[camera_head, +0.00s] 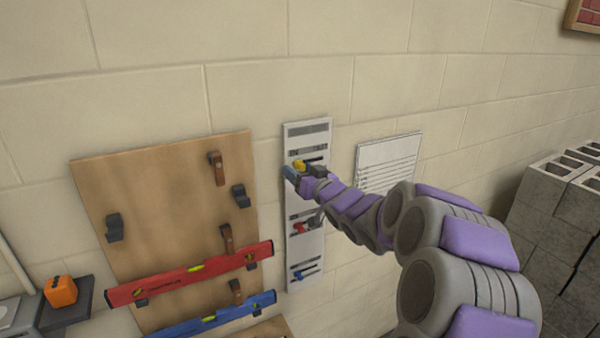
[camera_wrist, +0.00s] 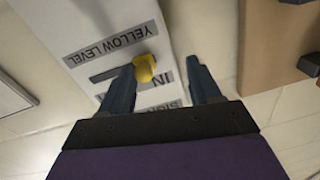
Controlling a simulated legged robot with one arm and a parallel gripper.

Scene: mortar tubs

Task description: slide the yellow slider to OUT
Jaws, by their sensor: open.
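The yellow slider (camera_wrist: 144,68) is a small rounded knob on a slot in the white panel (camera_wrist: 110,22), by the word IN; the label YELLOW LEVEL shows upside down in the wrist view. In the head view the yellow slider (camera_head: 299,165) shows just above my gripper (camera_head: 290,172), on the tall white panel (camera_head: 307,131). In the wrist view my gripper (camera_wrist: 163,82) is open, with the yellow knob between its fingers, nearer the left one. I cannot tell whether a finger touches it. The OUT mark is not visible.
Red (camera_head: 301,227) and blue (camera_head: 304,275) sliders sit lower on the same panel. A wooden board (camera_head: 150,190) with a red level (camera_head: 190,275) and a blue level (camera_head: 215,317) hangs at left. A white sheet (camera_head: 390,160) is right; grey blocks (camera_head: 560,200) stand far right.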

